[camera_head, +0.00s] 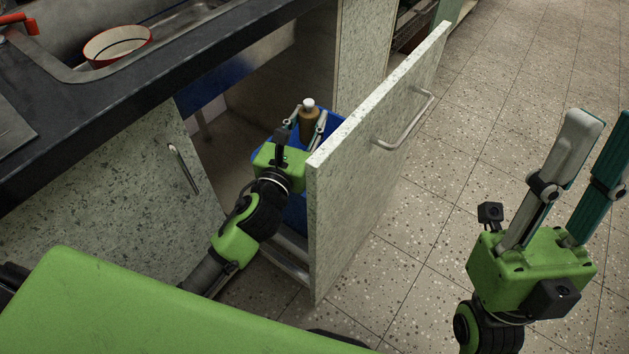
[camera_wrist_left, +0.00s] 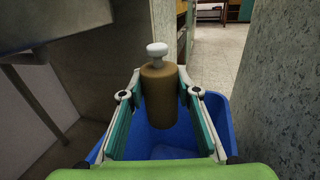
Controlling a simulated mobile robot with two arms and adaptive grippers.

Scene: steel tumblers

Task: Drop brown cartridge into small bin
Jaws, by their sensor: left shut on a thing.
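The brown cartridge (camera_head: 309,121) with a white cap is upright between the fingers of my left gripper (camera_head: 308,115), which is shut on it. In the left wrist view, the cartridge (camera_wrist_left: 160,97) stands between the two fingertips, over the far part of the open blue bin (camera_wrist_left: 218,108). The blue bin (camera_head: 294,217) sits in the pull-out cabinet unit and is partly hidden by my gripper and the door front. Whether the cartridge's lower end is below the bin's rim cannot be told. My right gripper (camera_head: 604,135) is open and empty over the floor.
The pulled-out door front (camera_head: 360,150) with a metal handle (camera_head: 407,120) stands right of the bin. The dark countertop (camera_head: 130,110) and a sink with a red-rimmed bowl (camera_head: 117,45) are at the upper left. The tiled floor (camera_head: 440,220) at right is clear.

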